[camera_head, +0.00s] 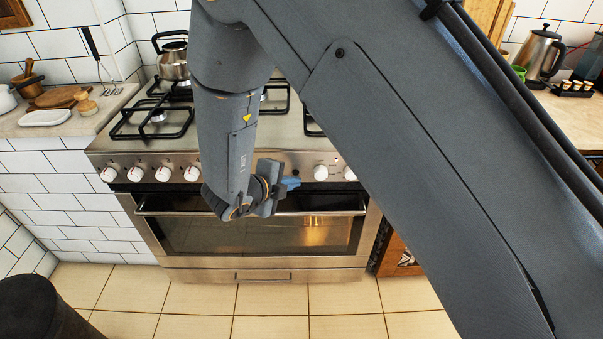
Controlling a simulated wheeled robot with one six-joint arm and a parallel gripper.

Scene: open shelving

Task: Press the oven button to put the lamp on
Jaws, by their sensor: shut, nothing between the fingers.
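The steel oven (200,262) stands ahead, with a dark glass door (190,235) and a long handle. Its front panel carries several white knobs (163,174). I cannot make out the button; my arm and gripper cover the middle of the panel. My gripper (291,183) is shut and empty, in front of the panel just left of a white knob (320,172). I cannot tell whether its tip touches the panel. A warm yellow glow (315,234) shows behind the glass at the right.
A kettle (173,60) stands on the black grates (150,122) of the hob. Counters flank the oven; the left one holds a white dish (45,118), the right one a steel kettle (538,55). A dark round bin (40,310) stands at lower left. The tiled floor (240,315) ahead is clear.

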